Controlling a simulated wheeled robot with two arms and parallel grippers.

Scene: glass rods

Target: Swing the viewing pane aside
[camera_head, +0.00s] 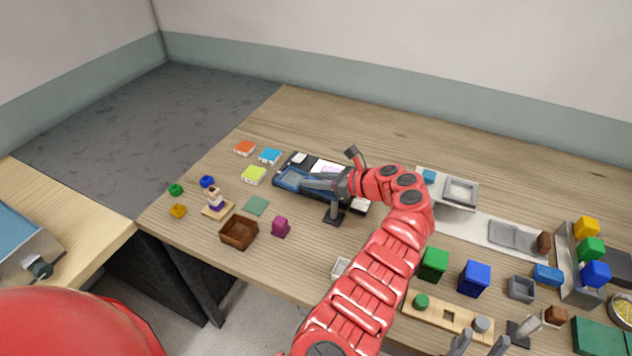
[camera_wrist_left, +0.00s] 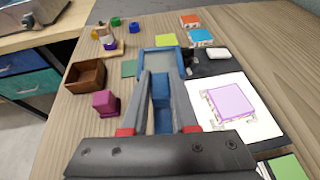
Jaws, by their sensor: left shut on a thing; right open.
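The viewing pane is a blue-framed, greyish flat pane (camera_head: 290,178) at the left end of a black board on the table. In the left wrist view the pane (camera_wrist_left: 165,50) lies ahead of the fingers, with its blue handle between them. My left gripper (camera_head: 311,184) is shut on this handle; its fingers also show in the left wrist view (camera_wrist_left: 163,85). A white card with a purple square (camera_wrist_left: 230,102) lies uncovered on the board, right of the pane. My right gripper (camera_head: 480,346) is open and empty at the bottom edge of the head view; its arm is mostly out of view.
A brown wooden box (camera_head: 238,232), a magenta block (camera_head: 281,227) and a green mat (camera_head: 256,206) stand near the pane. Orange, blue and lime tiles (camera_head: 254,175) lie behind. Blocks, trays and a peg board (camera_head: 447,316) crowd the right side. The back table is clear.

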